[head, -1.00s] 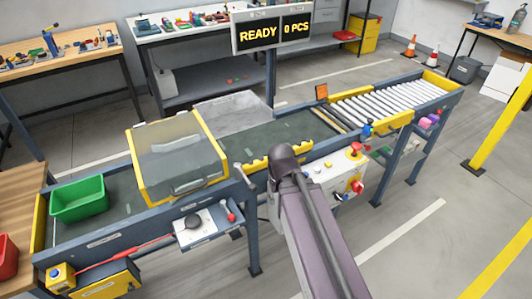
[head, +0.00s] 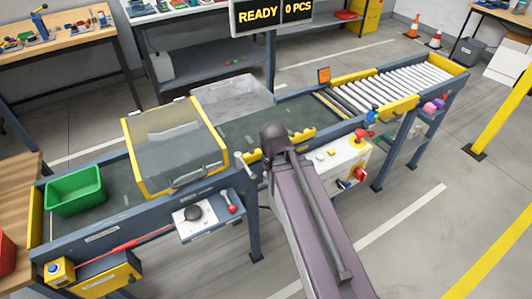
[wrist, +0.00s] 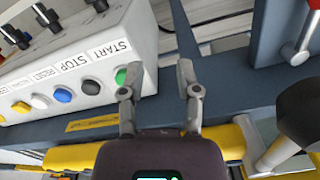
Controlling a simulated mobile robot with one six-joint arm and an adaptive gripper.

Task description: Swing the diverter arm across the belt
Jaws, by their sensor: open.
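The diverter arm looks to be the yellow scalloped bar (head: 302,135) along the near edge of the dark belt (head: 235,130), partly hidden behind my arm. In the wrist view, yellow parts run along the bottom, but I cannot tell which belong to the diverter. A black knob (wrist: 298,112) on a pale lever stands at the right there. My gripper (wrist: 155,75) is open and empty, over the blue frame rail, between the control box and the knob. In the head view my arm hides the gripper.
A control box (head: 338,158) with buttons is close to my gripper. A hinged clear guard (head: 175,145) covers the belt's left part, beside a green bin (head: 75,190). White rollers (head: 380,90) lie beyond. A display reads READY, 0 PCS. Floor is open at the right.

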